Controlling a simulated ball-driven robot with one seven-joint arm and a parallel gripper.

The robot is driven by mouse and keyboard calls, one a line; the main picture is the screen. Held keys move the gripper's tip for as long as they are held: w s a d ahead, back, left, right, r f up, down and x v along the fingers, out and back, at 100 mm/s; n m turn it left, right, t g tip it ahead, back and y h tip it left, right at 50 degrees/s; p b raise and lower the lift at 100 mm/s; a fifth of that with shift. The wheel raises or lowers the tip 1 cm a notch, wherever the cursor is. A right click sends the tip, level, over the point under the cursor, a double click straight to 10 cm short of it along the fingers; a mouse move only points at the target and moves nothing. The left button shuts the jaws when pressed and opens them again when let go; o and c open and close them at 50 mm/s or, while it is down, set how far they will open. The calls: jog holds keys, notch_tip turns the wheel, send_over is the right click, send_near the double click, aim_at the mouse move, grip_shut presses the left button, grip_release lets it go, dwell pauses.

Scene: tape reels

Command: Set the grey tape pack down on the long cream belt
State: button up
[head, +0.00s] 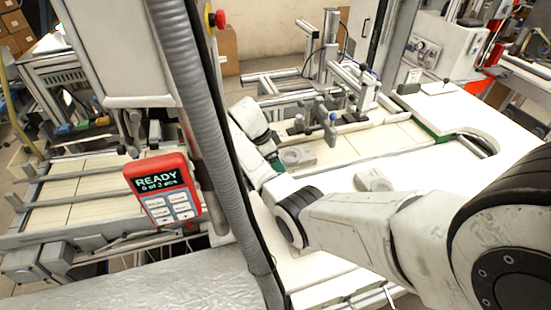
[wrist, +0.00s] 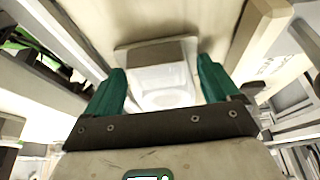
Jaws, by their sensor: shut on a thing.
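The grey tape pack (head: 297,156) is a small pale grey block with a round recess in its top. In the head view it is just right of the green fingertips of my gripper (head: 277,162). In the wrist view the pack (wrist: 160,72) sits between the two green fingers of my gripper (wrist: 160,88), which is shut on it. The long cream belt (head: 372,142) runs behind and to the right of the pack. The pack overlaps its near left end in the picture. I cannot tell whether it touches the belt.
A metal fixture with clamps (head: 325,117) stands over the belt just behind the pack. A white table (head: 430,185) with a curved cutout lies right, with a small pale grey piece (head: 373,180) on it. A red handset (head: 163,190) reading READY is at left, before another cream-tiled conveyor (head: 60,205).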

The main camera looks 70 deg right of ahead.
jog(key=o, duration=0.9)
jog(key=shift+f, duration=0.15)
jog(key=shift+r, duration=0.25)
jog(key=shift+w+a+r, duration=0.1)
jog(key=shift+w+r, duration=0.05)
jog(key=shift+r, duration=0.1)
jog(key=v, duration=1.1)
jog(key=shift+r, duration=0.2)
